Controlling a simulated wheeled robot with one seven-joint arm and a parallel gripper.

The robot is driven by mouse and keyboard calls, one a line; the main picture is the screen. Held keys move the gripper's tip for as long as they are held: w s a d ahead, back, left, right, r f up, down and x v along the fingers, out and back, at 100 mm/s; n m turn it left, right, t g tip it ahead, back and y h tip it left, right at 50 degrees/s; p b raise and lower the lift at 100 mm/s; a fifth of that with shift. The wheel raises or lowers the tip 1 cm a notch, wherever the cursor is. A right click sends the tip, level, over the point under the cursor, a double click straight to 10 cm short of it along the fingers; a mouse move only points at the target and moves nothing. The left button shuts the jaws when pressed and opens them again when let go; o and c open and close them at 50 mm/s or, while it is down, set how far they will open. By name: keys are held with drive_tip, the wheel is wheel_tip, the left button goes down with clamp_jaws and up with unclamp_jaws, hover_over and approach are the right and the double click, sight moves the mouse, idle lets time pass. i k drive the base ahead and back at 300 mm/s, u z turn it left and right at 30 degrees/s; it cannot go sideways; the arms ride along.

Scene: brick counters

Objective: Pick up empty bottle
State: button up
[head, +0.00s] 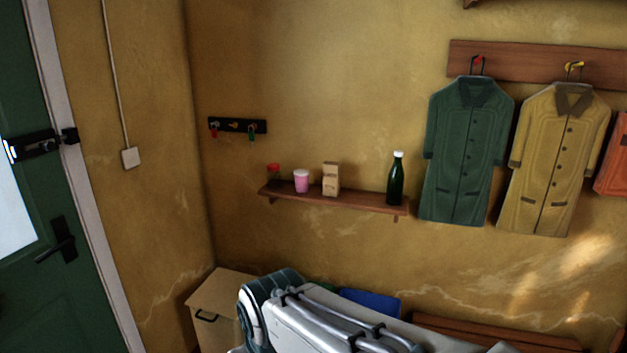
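A dark green bottle (396,180) with a white cap stands upright at the right end of a narrow wooden wall shelf (360,201). I cannot tell from here whether it is empty. My arm shows at the bottom centre, below the shelf and apart from the bottle. My gripper is not in view.
The shelf also holds a dark jar (273,175) with a red top, a pink cup (301,182) and a tan carton (331,180). A green coat (462,155) hangs just right of the bottle. A cardboard-coloured box (210,305) stands low at the left, near a green door (50,285).

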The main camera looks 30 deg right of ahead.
sight(396, 178)
drive_tip(key=z, duration=0.95)
drive_tip(key=i, duration=0.9)
drive_tip(key=z, duration=0.7)
